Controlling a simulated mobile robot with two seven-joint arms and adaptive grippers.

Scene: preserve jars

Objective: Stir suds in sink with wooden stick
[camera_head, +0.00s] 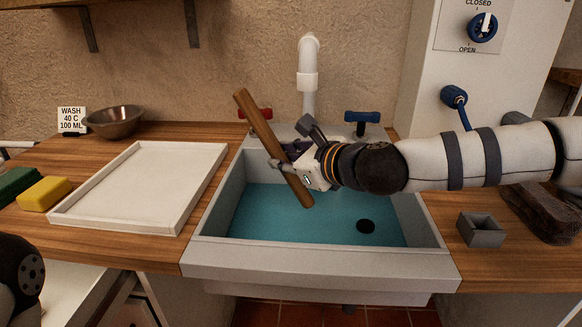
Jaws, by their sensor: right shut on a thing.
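The wooden stick (260,124) is a brown rod, tilted with its upper end to the left. My right gripper (288,166) is shut on it around its middle. The stick's lower end is over the basin of the grey sink (320,256); I cannot tell whether it touches the water. The blue-green water (300,226) fills the basin floor, with a dark round drain at its right. No suds can be made out. At the lower left edge a dark part of my left arm shows, but its gripper is not in view.
A white tray (140,185) lies left of the sink, with yellow (44,194) and green (18,184) sponges beyond. A brown bowl (115,121) and a wash card (72,119) stand behind. The faucet (308,80) rises behind the basin. A grey square holder (481,231) sits right.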

